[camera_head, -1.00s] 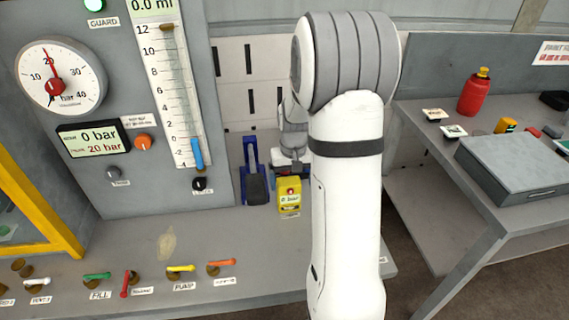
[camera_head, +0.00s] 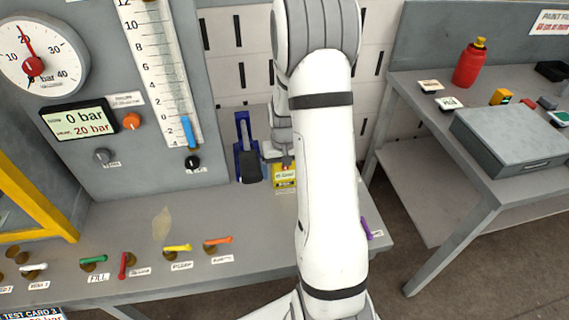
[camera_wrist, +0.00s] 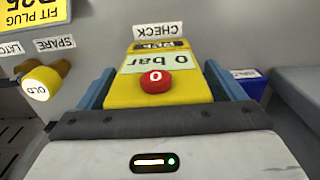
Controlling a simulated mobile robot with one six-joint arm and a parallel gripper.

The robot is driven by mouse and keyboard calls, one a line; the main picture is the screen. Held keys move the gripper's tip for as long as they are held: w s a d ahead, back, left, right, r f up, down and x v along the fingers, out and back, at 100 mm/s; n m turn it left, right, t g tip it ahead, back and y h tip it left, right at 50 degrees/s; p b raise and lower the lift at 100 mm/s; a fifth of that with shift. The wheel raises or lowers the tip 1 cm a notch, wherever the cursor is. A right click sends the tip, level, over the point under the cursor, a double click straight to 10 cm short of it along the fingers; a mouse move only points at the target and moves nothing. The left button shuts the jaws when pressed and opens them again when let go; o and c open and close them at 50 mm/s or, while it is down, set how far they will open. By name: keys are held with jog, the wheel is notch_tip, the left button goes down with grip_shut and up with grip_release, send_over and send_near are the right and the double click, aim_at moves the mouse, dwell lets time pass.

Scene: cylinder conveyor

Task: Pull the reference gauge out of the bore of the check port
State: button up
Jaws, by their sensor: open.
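The reference gauge is a yellow box with a "0 bar" display and a red button. It stands at the back of the bench in the head view (camera_head: 285,181) and fills the upper middle of the wrist view (camera_wrist: 172,92). My gripper (camera_wrist: 160,70) is open, with a blue finger along each side of the gauge. I cannot tell whether the fingers touch it. In the head view my gripper (camera_head: 280,158) is at the gauge's top. A "CHECK" label (camera_wrist: 158,29) lies beyond the gauge. The port's bore is hidden.
A blue stand with a dark lever (camera_head: 248,160) is close left of the gauge. A yellow knob marked "OLD" (camera_wrist: 42,83) is at the left in the wrist view. Valve handles (camera_head: 178,248) line the bench front. A side table (camera_head: 500,205) stands at right.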

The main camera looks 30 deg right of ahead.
jog(key=c, duration=1.5)
jog(key=shift+o, duration=0.2)
jog(key=shift+r, duration=0.3)
jog(key=shift+r+p, duration=0.3)
jog(key=shift+r, duration=0.05)
jog(key=shift+r, duration=0.1)
jog(key=shift+r, duration=0.35)
jog(key=shift+r+p, duration=0.1)
jog(key=shift+p, duration=0.25)
jog(key=shift+r, duration=0.35)
